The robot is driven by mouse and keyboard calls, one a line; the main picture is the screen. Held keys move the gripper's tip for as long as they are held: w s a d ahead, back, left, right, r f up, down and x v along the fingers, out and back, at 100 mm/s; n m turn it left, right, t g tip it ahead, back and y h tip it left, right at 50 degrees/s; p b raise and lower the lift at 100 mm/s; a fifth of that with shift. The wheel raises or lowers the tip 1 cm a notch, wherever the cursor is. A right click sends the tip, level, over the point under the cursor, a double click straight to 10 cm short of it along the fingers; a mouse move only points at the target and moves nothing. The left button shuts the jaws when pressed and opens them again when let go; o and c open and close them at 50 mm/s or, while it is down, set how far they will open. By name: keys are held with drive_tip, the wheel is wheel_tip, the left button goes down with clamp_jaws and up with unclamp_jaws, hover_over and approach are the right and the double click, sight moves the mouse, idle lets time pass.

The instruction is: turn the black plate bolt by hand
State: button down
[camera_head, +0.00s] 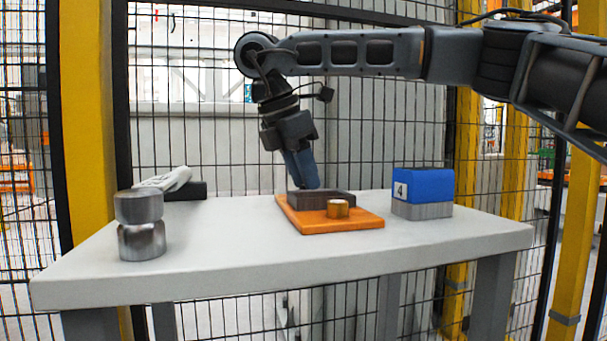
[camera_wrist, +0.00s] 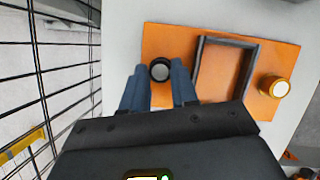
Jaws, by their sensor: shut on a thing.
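The black plate bolt (camera_wrist: 160,70) is a round dark head with a grey top, standing on the orange plate (camera_wrist: 166,38) in the wrist view. My gripper (camera_head: 307,184) points down at the back left of the plate in the head view. Its two blue fingers stand on either side of the bolt and are shut on it. In the head view the bolt is hidden behind the dark frame and the fingers.
A dark rectangular frame (camera_head: 325,199) and a brass cylinder (camera_head: 338,209) sit on the plate. A blue and grey block (camera_head: 423,188) marked 4 stands right. Stacked metal cylinders (camera_head: 140,225) and a pale cloth-like item (camera_head: 165,180) are left. Mesh fencing rises behind the table (camera_head: 240,260).

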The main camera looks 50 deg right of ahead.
drive_tip(key=shift+w+r, duration=0.1)
drive_tip(key=shift+r, duration=0.05)
drive_tip(key=c, duration=1.1)
unclamp_jaws()
drive_tip(key=shift+c, duration=0.2)
drive_tip(key=p+v, duration=0.4)
drive_tip(key=v, duration=0.3)
drive_tip(key=shift+r, duration=0.25)
drive_tip(key=shift+a+r, duration=0.1)
drive_tip(key=shift+a, duration=0.05)
